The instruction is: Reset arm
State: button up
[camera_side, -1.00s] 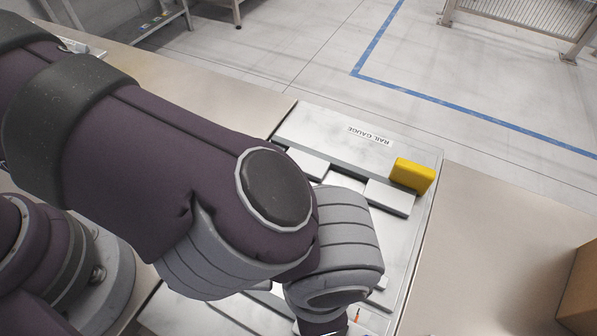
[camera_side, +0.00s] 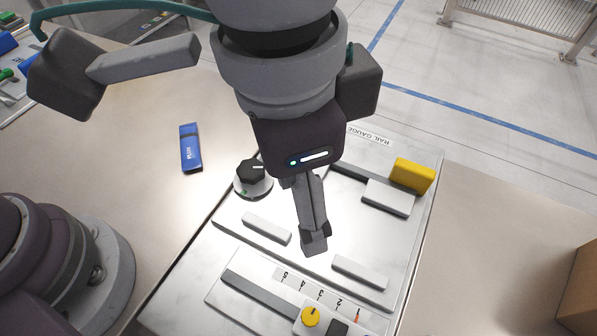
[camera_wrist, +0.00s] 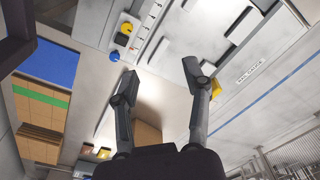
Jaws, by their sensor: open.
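My gripper (camera_side: 313,240) points down over the rail gauge plate (camera_side: 228,225) in the side view. There its fingers line up, so the space between them is hidden. In the wrist view my gripper (camera_wrist: 157,68) shows two fingers spread well apart with nothing between them. The plate carries a black dial knob (camera_side: 253,176), a yellow block (camera_side: 412,175) at its far right corner, and a numbered scale with a yellow knob (camera_side: 311,317) at the near edge. My gripper appears clear of these parts.
A blue packet (camera_side: 190,147) lies on the bench left of the plate. A brown box (camera_side: 580,290) stands at the right edge. Bare bench (camera_side: 480,240) lies between plate and box. In the wrist view, a blue panel (camera_wrist: 48,62) and brown boxes show at left.

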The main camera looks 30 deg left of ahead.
jog(key=w+a+r+n+t, duration=0.1)
jog(key=w+a+r+n, duration=0.15)
jog(key=a, duration=0.35)
jog(key=w+a+r+n+t, duration=0.1)
jog(key=w+a, duration=0.2)
jog(key=a, duration=0.3)
jog(key=s+a+n+t, duration=0.1)
jog(key=s+a+n, duration=0.1)
jog(key=a, duration=0.5)
jog(key=s+a+f+n+t, duration=0.1)
jog(key=s+a+n+t, duration=0.1)
jog(key=a, duration=0.5)
jog(key=shift+a+n, duration=0.15)
jog(key=shift+n, duration=0.6)
jog(key=shift+f, duration=0.1)
